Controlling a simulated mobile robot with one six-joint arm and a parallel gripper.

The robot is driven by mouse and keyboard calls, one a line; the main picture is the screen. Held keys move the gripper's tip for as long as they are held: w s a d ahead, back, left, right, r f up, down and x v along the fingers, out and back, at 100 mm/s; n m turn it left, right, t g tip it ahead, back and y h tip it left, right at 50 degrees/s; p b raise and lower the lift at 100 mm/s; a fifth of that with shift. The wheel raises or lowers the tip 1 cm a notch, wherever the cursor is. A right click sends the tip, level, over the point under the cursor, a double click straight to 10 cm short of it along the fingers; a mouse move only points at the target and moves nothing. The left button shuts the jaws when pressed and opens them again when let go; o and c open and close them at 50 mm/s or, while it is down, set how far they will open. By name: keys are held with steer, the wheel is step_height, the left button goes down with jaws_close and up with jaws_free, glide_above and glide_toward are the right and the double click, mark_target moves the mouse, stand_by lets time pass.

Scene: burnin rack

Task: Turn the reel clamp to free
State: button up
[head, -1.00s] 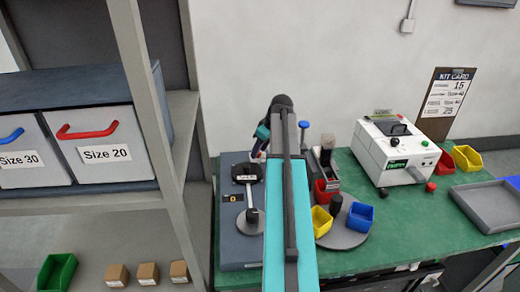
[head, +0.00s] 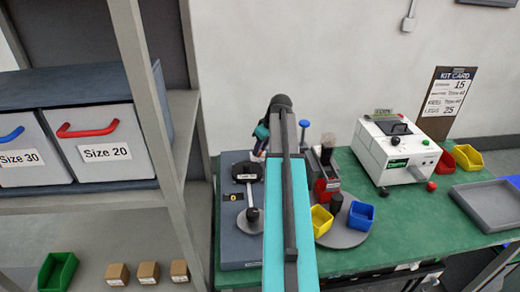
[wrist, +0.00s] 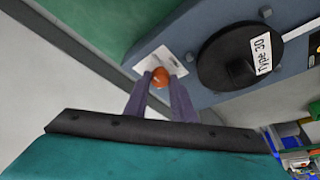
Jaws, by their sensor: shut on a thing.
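An orange-red knob (wrist: 161,77), which appears to be the reel clamp, stands on a small white plate (wrist: 146,65) on the blue-grey base (wrist: 200,31). My gripper (wrist: 161,82) has its two fingers around the knob in the wrist view, shut on it. The fingers hide parts of the knob's sides, and its turn position cannot be read. A black reel (wrist: 229,58) labelled "Type 30" lies flat on the base, to the right of the knob. In the head view the base (head: 240,245) is on the green bench, and my arm hides the gripper.
To the right are a yellow bin (head: 321,220) and a blue bin (head: 361,216) on a round grey turntable (head: 343,238). A white machine (head: 397,152) stands behind them. A shelf (head: 150,196) with boxes flanks the bench at the left.

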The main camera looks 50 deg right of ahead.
steer(key=m, duration=0.2)
steer(key=m+h, duration=0.1)
steer(key=shift+a+m, duration=0.2)
steer(key=shift+m, duration=0.2)
steer(key=m+h, duration=0.1)
steer(key=m, duration=0.1)
steer(key=m+g+h, duration=0.1)
steer(key=m, duration=0.2)
steer(key=shift+w+a, duration=0.15)
steer(key=shift+w, duration=0.05)
steer(key=m+g+h, duration=0.1)
steer(key=m, duration=0.3)
steer(key=shift+w+a+b, duration=0.1)
steer(key=shift+w+b, duration=0.1)
steer(key=shift+b, duration=0.2)
steer(key=shift+w+m+g, duration=0.1)
steer(key=shift+m+g, duration=0.9)
steer(key=shift+m, duration=1.1)
steer(key=shift+b, duration=0.3)
steer(key=o, duration=1)
steer(key=shift+h, duration=0.3)
steer(key=shift+r, duration=0.1)
